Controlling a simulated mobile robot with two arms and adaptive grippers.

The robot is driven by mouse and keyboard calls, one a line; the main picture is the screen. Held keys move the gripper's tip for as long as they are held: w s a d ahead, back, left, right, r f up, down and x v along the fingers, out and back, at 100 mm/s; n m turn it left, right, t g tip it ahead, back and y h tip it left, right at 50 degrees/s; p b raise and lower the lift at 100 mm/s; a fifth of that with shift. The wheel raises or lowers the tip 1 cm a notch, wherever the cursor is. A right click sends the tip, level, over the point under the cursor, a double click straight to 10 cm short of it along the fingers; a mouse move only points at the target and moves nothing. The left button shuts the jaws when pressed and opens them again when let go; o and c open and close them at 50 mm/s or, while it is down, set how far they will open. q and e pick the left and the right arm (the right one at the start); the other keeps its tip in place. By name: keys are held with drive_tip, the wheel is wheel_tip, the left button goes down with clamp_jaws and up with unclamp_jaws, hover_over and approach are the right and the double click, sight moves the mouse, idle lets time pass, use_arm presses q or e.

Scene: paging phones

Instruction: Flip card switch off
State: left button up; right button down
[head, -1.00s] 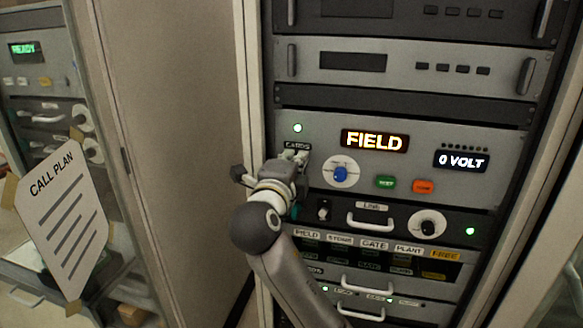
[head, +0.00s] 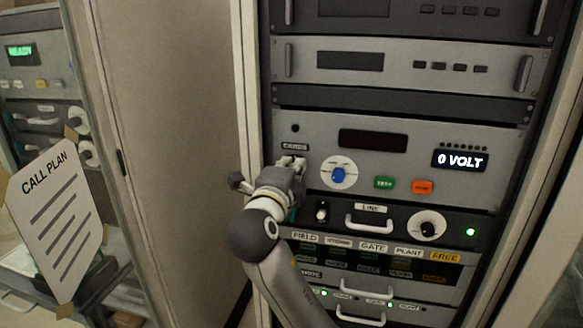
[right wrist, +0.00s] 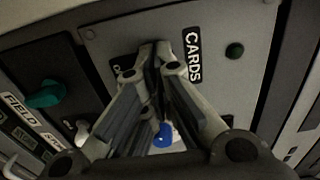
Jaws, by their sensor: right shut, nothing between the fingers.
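The grey panel (head: 460,130) in the rack has a CARDS label (head: 295,146) at its left; the label also shows in the right wrist view (right wrist: 193,55). The lamp (head: 295,128) above the label is dark, as it is in the right wrist view (right wrist: 234,50). The display window (head: 373,140) is blank. My right gripper (head: 292,163) is shut and empty, with its fingertips at the panel just below the label. In the right wrist view its fingertips (right wrist: 155,48) hide the card switch, so its position cannot be seen. My left gripper is not in view.
A blue knob (head: 338,175), a green button (head: 384,183) and an orange button (head: 422,187) sit right of my gripper. A lit display (head: 460,160) reads 0 VOLT. Below are the LINE unit (head: 385,232) and a labelled row. A CALL PLAN sheet (head: 55,220) hangs at left.

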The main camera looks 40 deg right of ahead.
drive_tip(key=shift+r, duration=0.65)
drive_tip(key=b+v, duration=0.2)
drive_tip(key=v, duration=0.6)
idle(0.4)
